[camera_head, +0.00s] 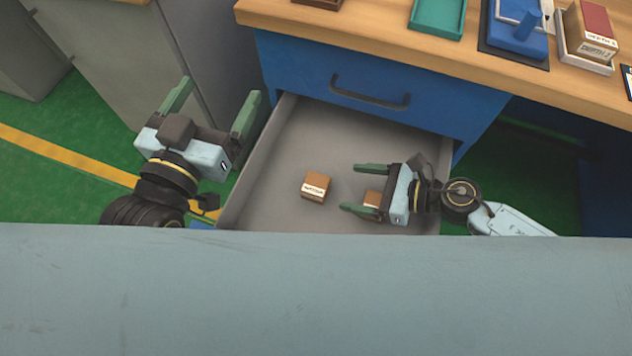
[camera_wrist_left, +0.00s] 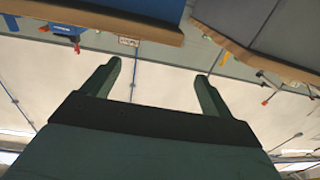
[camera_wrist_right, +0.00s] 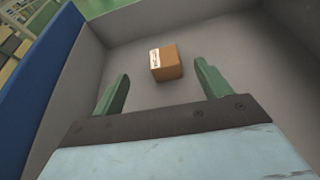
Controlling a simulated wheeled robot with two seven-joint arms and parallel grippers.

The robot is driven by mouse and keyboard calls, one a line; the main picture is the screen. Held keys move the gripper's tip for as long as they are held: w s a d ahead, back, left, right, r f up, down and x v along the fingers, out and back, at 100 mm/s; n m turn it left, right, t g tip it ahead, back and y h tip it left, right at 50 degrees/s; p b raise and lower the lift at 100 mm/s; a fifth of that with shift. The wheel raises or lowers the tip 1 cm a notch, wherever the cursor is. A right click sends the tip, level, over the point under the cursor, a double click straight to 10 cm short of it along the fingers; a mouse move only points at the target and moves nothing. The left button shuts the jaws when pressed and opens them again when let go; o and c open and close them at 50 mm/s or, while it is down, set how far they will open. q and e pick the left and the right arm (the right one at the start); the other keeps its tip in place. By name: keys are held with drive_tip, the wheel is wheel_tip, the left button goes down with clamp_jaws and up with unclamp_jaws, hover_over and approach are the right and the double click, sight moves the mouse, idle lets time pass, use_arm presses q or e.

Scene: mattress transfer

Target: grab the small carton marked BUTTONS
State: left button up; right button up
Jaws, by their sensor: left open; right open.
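A small brown carton (camera_head: 316,187) with a white label lies on the drawer floor in the head view; its lettering is too small to read surely. A second brown carton (camera_head: 372,198) is partly hidden by my right gripper (camera_head: 351,188). My right gripper is open inside the drawer, fingers pointing left toward the first carton. In the right wrist view one labelled carton (camera_wrist_right: 170,66) shows ahead, between the open fingers (camera_wrist_right: 162,72) and apart from them. My left gripper (camera_head: 220,90) is open and empty, outside the drawer on the left; its fingers (camera_wrist_left: 157,75) show nothing between them.
The open grey drawer (camera_head: 255,165) has walls around the cartons. Above it are the blue drawer front with a dark handle (camera_head: 370,95) and a wooden worktop (camera_head: 385,42) holding a green tray (camera_head: 437,17) and stacked boxes (camera_head: 590,30). Grey cabinets (camera_head: 130,60) stand left.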

sight(308, 181)
drive_tip(key=shift+n, duration=0.3)
drive_tip(key=x, duration=0.3)
drive_tip(key=f+b+x, duration=0.1)
drive_tip(key=x, duration=0.3)
drive_tip(key=shift+w+a+f+b, duration=0.1)
drive_tip(key=shift+w+b, duration=0.1)
drive_tip(key=shift+b, duration=0.1)
drive_tip(key=shift+b+x, duration=0.75)
drive_tip(key=shift+x, duration=1.95)
use_arm(q)
wheel_tip(308, 181, up, 8)
drive_tip(key=s+t+h, duration=0.2)
drive_tip(key=t, duration=0.4)
drive_tip(key=shift+s+d, duration=0.2)
drive_tip(key=shift+d, duration=0.05)
use_arm(e)
drive_tip(key=shift+c, duration=0.5)
drive_tip(key=c, duration=1)
use_arm(q)
drive_tip(key=shift+w, duration=0.1)
